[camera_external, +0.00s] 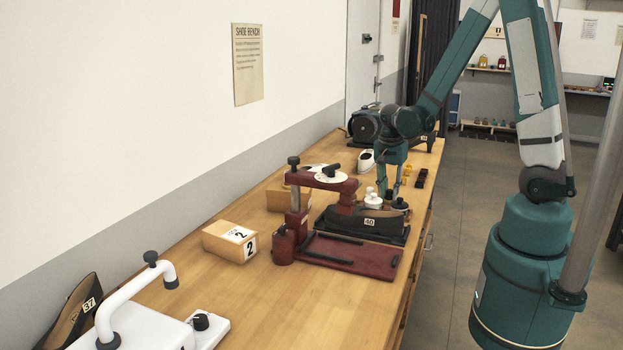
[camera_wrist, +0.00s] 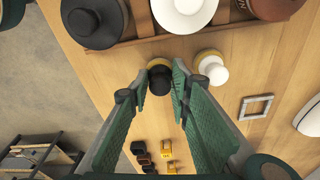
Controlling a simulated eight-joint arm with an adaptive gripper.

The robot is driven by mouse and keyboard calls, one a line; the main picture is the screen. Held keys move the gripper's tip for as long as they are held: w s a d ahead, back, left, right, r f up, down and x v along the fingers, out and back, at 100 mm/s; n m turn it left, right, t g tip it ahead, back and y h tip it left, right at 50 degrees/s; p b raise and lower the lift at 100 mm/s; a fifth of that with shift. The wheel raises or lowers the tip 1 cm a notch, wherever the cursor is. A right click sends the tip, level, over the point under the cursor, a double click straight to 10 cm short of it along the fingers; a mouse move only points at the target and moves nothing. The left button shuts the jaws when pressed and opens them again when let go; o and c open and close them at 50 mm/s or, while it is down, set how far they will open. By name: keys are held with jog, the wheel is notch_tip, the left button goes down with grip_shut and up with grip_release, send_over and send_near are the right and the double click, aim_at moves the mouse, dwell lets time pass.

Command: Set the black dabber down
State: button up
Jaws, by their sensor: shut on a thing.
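The black dabber (camera_wrist: 159,80) has a dark knob and a yellowish base; it shows in the wrist view between my fingertips. My gripper (camera_wrist: 162,86) is shut on it. A white dabber (camera_wrist: 212,68) with a yellowish base stands close to its right, apart from it. In the external view my gripper (camera_external: 389,190) points down over the bench, behind the red press. There the black dabber cannot be made out clearly. Whether its base touches the bench top I cannot tell.
A wooden rack (camera_wrist: 140,44) with round black, white and brown tins lies just past the dabbers. A square frame (camera_wrist: 256,107) and small yellow and black pieces (camera_wrist: 168,152) lie nearby. The red press (camera_external: 345,255) stands in front.

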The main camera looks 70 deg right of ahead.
aim_at(387, 198)
jog(key=shift+f, duration=0.3)
jog(key=o, duration=0.8)
jog(key=shift+c, duration=0.2)
jog(key=shift+r, duration=0.2)
notch_tip(387, 198, up, 12)
jog(key=a+p, duration=0.1)
jog(key=shift+w+a+p, duration=0.15)
jog(key=shift+a+p, duration=0.05)
jog(key=shift+p, duration=0.1)
dwell(0.3)
dwell(0.6)
